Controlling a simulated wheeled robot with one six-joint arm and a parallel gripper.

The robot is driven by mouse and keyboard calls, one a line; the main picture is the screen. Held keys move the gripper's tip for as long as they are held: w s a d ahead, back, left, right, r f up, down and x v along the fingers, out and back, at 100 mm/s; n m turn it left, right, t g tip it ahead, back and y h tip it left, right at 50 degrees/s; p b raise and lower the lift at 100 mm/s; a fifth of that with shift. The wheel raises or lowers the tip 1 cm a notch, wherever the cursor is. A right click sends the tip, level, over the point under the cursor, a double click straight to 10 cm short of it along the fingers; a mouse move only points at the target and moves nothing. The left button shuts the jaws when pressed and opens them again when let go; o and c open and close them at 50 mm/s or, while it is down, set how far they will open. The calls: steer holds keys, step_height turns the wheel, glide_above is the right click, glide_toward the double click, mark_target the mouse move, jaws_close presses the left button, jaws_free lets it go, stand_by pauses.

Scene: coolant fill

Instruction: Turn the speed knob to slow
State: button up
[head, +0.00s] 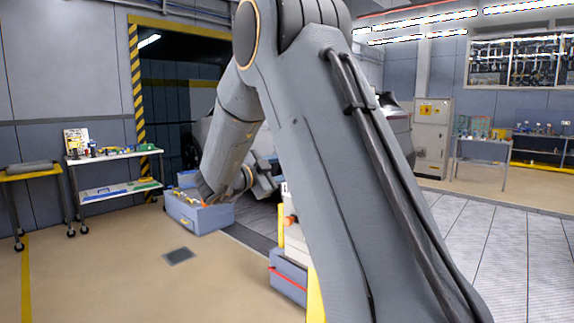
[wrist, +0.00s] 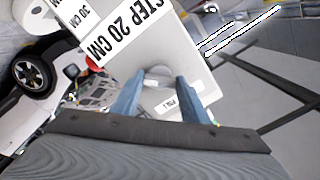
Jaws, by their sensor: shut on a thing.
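The speed knob (wrist: 158,72) is a pale grey round shape on a light grey panel (wrist: 178,52) in the wrist view. My gripper (wrist: 160,80) has its two blue-grey fingers on either side of it, shut on the knob. The fingers partly hide the knob, and I cannot read its setting. A small white label (wrist: 168,106) with dark print sits just below the knob, too small to read surely. Large "STEP 20 CM" lettering (wrist: 112,42) is on the panel above. In the head view my arm hides the knob.
In the wrist view a white car with a dark wheel (wrist: 33,73) is at the left. The head view shows a blue-grey bin (head: 200,216), a tool cart (head: 112,155) and a workbench (head: 483,140). The floor at front left is open.

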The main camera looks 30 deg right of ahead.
stand_by(0.4)
steer(key=o, duration=1.1)
steer(key=shift+c, duration=0.2)
steer(key=shift+a, duration=0.1)
steer(key=b+v, duration=0.2)
steer(key=v, duration=0.5)
steer(key=shift+s+a, duration=0.2)
steer(key=shift+a, duration=0.1)
